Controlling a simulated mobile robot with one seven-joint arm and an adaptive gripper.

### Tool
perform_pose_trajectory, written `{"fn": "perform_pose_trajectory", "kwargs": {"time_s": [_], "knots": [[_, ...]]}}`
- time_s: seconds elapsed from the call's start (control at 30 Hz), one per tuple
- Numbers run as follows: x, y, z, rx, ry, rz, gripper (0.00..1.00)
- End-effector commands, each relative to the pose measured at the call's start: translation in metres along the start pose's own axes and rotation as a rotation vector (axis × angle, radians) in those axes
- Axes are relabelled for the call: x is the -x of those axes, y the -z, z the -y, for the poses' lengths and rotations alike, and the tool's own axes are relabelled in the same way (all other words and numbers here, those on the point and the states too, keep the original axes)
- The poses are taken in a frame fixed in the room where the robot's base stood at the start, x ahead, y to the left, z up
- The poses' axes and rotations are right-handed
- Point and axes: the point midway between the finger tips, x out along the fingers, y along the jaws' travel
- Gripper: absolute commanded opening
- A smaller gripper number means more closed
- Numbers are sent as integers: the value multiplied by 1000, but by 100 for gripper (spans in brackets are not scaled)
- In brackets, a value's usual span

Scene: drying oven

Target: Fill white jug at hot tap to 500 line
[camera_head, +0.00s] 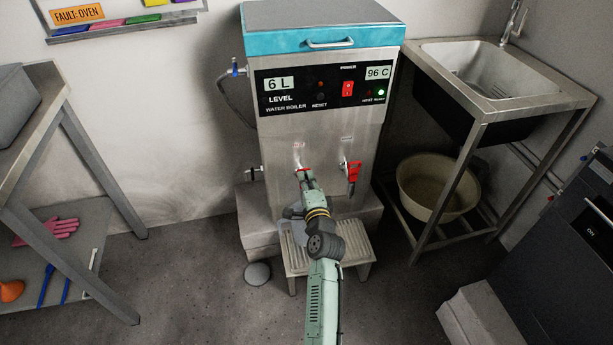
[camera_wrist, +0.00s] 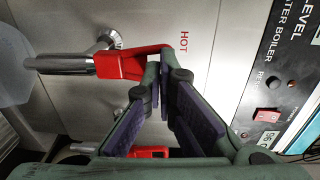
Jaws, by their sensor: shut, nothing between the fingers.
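The hot tap's red lever (camera_wrist: 125,65) and chrome spout (camera_wrist: 60,64) show in the wrist view beside the HOT label (camera_wrist: 184,42). My gripper (camera_wrist: 165,82) is shut and empty, its fingertips at the lever's end; I cannot tell whether they touch it. In the head view my gripper (camera_head: 306,180) is at the boiler's left tap and hides most of it. A pale rounded shape (camera_wrist: 12,75) at the wrist view's left edge, below the spout, may be the white jug. My arm hides most of the space under this tap, and no water level or 500 line is visible.
The boiler (camera_head: 318,125) reads 6 L and 96 C. A second red-handled tap (camera_head: 351,172) is to the right. A slatted step (camera_head: 345,248) stands below. A sink (camera_head: 480,70) with a basin (camera_head: 437,187) beneath is right; a shelved table (camera_head: 75,130) is left.

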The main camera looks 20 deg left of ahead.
Motion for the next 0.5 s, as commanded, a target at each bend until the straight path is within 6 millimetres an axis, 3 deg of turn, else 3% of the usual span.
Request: {"fn": "perform_pose_trajectory", "kwargs": {"time_s": [0.5], "knots": [[-5, 0, 7, 1, -60, 0, 0]]}}
